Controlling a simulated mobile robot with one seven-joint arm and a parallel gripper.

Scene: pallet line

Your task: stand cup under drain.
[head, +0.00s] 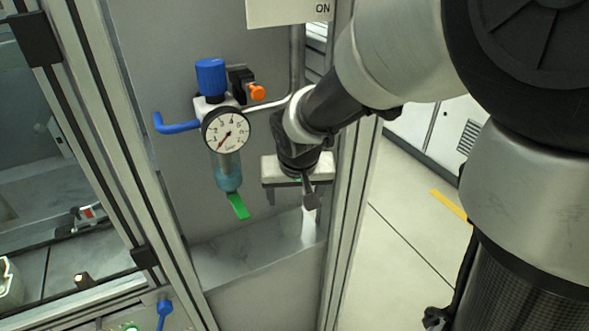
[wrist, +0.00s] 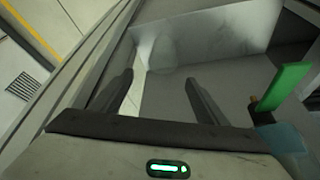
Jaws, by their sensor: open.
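The drain is a green lever (head: 238,206) under the blue-tinted bowl (head: 228,172) of a gauge unit on the grey panel. In the wrist view the green lever (wrist: 283,87) is at the right. My gripper (head: 311,198) is right of the bowl, pointing down above a metal ledge (head: 255,250). In the wrist view my gripper (wrist: 160,78) has its two dark fingers apart with nothing between them. A pale narrow shape (head: 309,229) shows on the ledge below the fingers; I cannot tell whether it is the cup or glare. No cup is clearly visible elsewhere.
A metal frame post (head: 350,200) stands close to the right of my gripper. A round pressure gauge (head: 225,130) with a blue knob (head: 210,76) and an orange fitting (head: 257,93) is to its left. The ledge under the green lever looks clear.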

